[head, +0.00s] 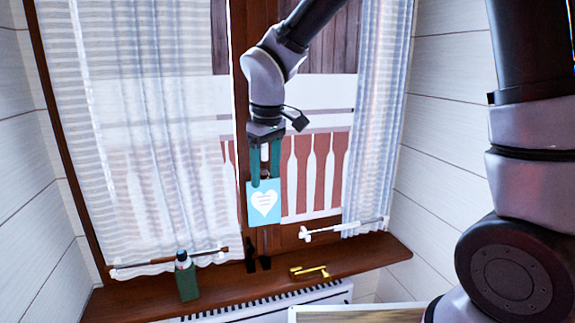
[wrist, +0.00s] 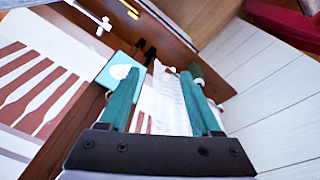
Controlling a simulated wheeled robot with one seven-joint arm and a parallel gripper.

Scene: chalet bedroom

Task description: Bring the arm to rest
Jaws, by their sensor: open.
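My arm reaches down from the top of the head view, in front of the window. My gripper (head: 265,180) points downward with its two teal fingers apart. It also shows in the wrist view (wrist: 158,82), open with no object seen between its fingers. A light-blue card with a white heart (head: 264,207) shows just below the fingertips in the head view. In the wrist view the card (wrist: 121,72) lies beyond the left finger, which partly overlaps it. I cannot tell what supports the card or whether a finger touches it.
A brown windowsill (head: 225,294) runs below the window. On it are a green bottle (head: 187,283), a brass handle-like piece (head: 310,271) and dark fittings (head: 258,263). Sheer curtains (head: 150,130) hang left and right. A radiator (head: 270,304) and a framed wooden surface (head: 365,314) are below.

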